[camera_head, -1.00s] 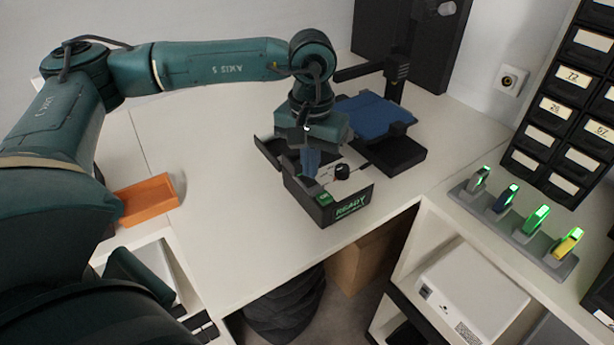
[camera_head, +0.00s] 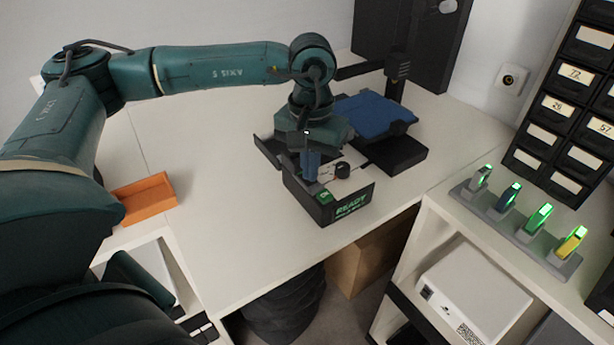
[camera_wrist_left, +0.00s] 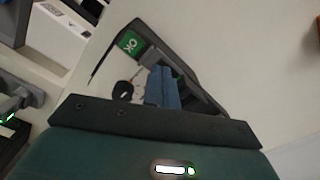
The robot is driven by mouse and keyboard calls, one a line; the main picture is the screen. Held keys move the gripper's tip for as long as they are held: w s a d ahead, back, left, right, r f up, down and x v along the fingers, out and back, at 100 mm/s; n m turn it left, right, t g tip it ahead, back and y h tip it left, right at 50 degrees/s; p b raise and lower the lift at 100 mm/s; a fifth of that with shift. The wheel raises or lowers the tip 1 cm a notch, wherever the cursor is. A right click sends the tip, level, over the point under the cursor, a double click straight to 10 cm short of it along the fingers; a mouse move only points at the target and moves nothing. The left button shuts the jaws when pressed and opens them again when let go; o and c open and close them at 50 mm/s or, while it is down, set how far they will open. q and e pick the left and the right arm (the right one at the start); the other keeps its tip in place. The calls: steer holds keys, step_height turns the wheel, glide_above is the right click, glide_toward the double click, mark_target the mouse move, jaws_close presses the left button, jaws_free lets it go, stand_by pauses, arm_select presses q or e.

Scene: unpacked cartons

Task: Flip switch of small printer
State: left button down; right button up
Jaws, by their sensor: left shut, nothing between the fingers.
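The small printer stands on the white desk, with a blue bed (camera_head: 375,116) and a dark upright frame behind it. Its black control box (camera_head: 350,206) has a lit green READY display on the front. On top of the box are a black knob (camera_head: 342,171) and a green marked patch (camera_head: 325,194), also in the left wrist view (camera_wrist_left: 130,42). My left gripper (camera_head: 310,178) points down at the top of the box, its blue fingers shut and empty. In the wrist view the fingers (camera_wrist_left: 162,88) cover part of the box top beside the knob. I cannot make out the switch or any contact.
An orange tray (camera_head: 145,200) lies at the desk's left. A grey rack (camera_head: 510,226) with several lit coloured devices stands on the right shelf, below black drawers (camera_head: 565,110). A white box (camera_head: 474,292) sits lower right. The desk between tray and printer is clear.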

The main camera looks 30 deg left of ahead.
arm_select(q)
steer(key=shift+f+b, duration=0.35)
steer(key=shift+f, duration=0.1)
steer(key=shift+r, duration=0.1)
steer(key=shift+r+p, duration=0.5)
steer(key=shift+r, duration=0.1)
steer(key=shift+r+p, duration=1.55)
steer(key=shift+r, duration=1.3)
steer(key=shift+s, duration=0.1)
